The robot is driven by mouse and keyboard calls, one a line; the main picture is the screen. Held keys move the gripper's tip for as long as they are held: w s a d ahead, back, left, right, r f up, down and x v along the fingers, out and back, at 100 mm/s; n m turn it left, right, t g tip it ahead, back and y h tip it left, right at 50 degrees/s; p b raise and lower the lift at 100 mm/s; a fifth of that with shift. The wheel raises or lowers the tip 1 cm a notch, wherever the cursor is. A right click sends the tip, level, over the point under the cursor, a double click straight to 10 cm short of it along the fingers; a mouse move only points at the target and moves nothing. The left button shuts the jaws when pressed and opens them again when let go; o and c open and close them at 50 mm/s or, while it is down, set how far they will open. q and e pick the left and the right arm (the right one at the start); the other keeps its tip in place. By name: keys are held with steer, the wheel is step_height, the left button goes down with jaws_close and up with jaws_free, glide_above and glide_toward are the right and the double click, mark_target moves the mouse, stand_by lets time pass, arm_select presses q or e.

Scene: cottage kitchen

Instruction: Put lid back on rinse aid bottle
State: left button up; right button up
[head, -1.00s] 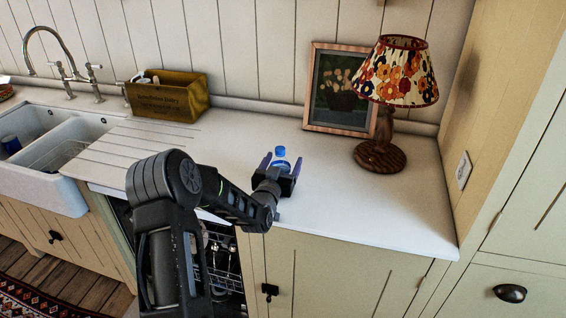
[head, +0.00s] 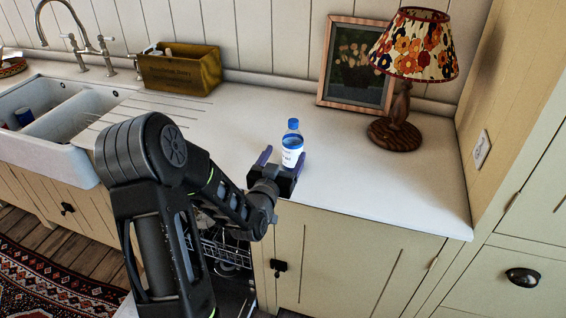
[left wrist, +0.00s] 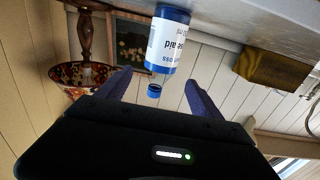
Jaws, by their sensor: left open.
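The rinse aid bottle (head: 291,153) stands upright on the white counter, with blue contents and a white label. A blue lid (head: 293,124) shows at its top. In the left wrist view the bottle (left wrist: 168,42) appears upside down, with the blue lid (left wrist: 154,90) on the neck side. I cannot tell whether the lid is fully seated. My left gripper (head: 282,160) is open and empty at the front of the bottle. In the left wrist view its fingers (left wrist: 157,84) show on either side of the lid, apart from it. My right gripper is not in view.
A patterned lamp (head: 396,137) and a framed picture (head: 355,65) stand behind right. A yellow wooden box (head: 180,72) is at the back left, near the sink (head: 50,138). The dishwasher rack (head: 225,250) shows below the counter.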

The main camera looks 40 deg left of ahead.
arm_select(q)
steer(key=shift+s+d, duration=0.15)
steer(key=shift+s, duration=0.3)
stand_by(0.6)
